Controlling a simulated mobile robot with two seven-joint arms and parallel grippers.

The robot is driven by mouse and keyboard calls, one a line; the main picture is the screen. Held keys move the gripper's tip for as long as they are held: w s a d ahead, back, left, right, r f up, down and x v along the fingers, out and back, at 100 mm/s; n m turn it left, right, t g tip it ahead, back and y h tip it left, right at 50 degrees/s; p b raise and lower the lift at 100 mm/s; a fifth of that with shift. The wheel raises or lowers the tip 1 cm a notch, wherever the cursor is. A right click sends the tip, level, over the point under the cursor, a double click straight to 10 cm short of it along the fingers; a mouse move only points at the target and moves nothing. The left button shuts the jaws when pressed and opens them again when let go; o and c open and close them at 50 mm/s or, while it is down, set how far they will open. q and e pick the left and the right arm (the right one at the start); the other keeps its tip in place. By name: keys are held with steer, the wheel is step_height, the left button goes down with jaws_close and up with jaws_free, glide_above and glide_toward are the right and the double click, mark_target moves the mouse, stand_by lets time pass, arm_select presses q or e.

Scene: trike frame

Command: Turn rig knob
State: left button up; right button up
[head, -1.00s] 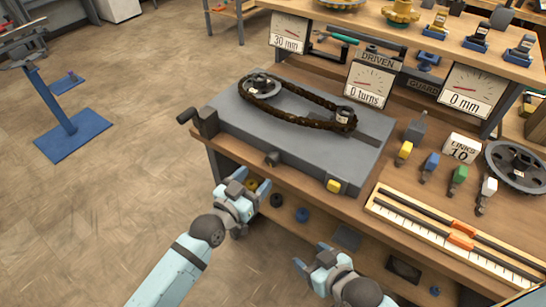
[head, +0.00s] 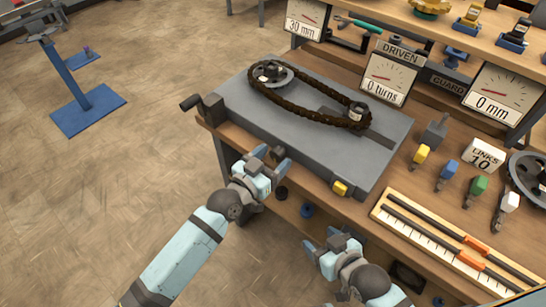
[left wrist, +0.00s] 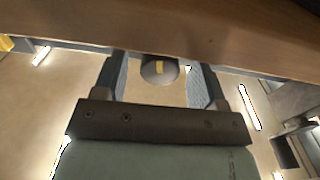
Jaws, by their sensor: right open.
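The rig is a grey plate (head: 300,125) on the bench, with a brown chain (head: 305,100) looped around two sprockets. Its dark knob (head: 277,152) on the front edge is partly hidden by my left gripper (head: 270,160). In the left wrist view the knob (left wrist: 159,70), round and grey with a yellow mark, shows between the two spread fingers (left wrist: 160,85). Space shows on both sides of it, so the left gripper is open and not clamped on it. My right gripper (head: 323,243) is open and empty in front of the bench.
A crank (head: 191,103) sticks out at the rig's left end, and a yellow block (head: 341,188) sits on its front edge. The bench edge (left wrist: 160,40) crosses the top of the wrist view. A ruler tray (head: 450,250) lies at right. The dial beneath DRIVEN (head: 388,78) reads 0 turns.

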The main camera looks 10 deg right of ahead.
arm_select(q)
steer(key=c, duration=0.9)
steer(key=shift+m, duration=0.8)
steer(key=o, duration=0.9)
steer(key=shift+s+a, duration=0.1)
steer(key=p+v, duration=0.1)
steer(key=v, duration=1.2)
steer(key=shift+s+a, duration=0.15)
steer(key=shift+a, duration=0.05)
